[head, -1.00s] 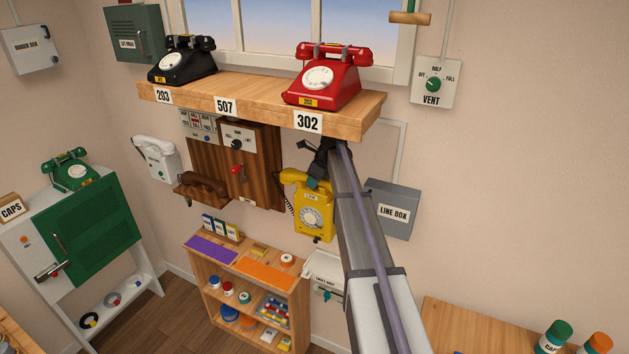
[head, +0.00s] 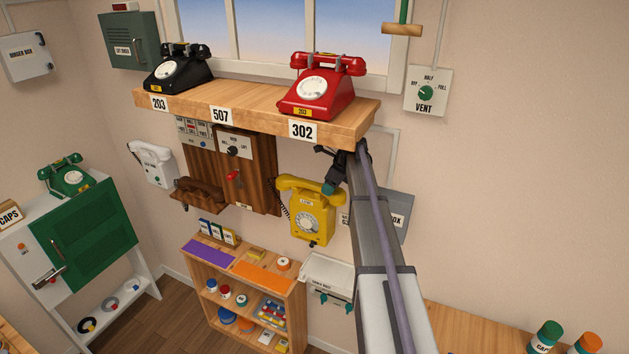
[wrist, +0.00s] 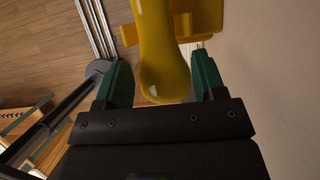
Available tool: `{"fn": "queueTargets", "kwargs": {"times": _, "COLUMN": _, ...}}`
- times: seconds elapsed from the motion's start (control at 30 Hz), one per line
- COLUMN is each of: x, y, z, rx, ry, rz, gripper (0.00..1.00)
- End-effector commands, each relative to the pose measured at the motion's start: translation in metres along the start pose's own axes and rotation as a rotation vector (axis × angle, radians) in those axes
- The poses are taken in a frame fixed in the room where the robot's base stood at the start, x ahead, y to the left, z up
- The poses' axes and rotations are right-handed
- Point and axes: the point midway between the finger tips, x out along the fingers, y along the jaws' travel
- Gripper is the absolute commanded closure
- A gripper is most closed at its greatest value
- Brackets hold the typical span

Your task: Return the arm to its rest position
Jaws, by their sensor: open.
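My arm reaches up from the lower right in the head view. My gripper (head: 327,172) is near the wall, below the shelf's right end and close to the upper right of the yellow wall phone (head: 310,222). In the wrist view my gripper (wrist: 163,85) is open, its two green fingers apart. The yellow handset (wrist: 163,70) shows beyond and between them in that view, and I cannot tell if they touch it. In the head view the handset lies across the top of the phone.
The wooden shelf (head: 240,110) with a red phone (head: 322,88) and a black phone (head: 180,68) is just above my gripper. A grey line box (head: 398,215) is partly behind my arm. A low bookcase (head: 243,287) stands below.

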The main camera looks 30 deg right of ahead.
Motion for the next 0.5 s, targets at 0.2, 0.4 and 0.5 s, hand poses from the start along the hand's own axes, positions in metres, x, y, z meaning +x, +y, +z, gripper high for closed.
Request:
{"fn": "queueTargets", "kwargs": {"times": 0.2, "x": -0.017, "y": 0.001, "z": -0.041, "rx": 0.000, "ry": 0.000, "rz": 0.000, "gripper": 0.36}}
{"fn": "queueTargets", "kwargs": {"times": 0.4, "x": -0.019, "y": 0.000, "z": -0.047, "rx": -0.002, "ry": 0.000, "rz": 0.000, "gripper": 0.36}}
{"fn": "queueTargets", "kwargs": {"times": 0.5, "x": -0.019, "y": 0.000, "z": -0.047, "rx": -0.002, "ry": 0.000, "rz": 0.000, "gripper": 0.36}}
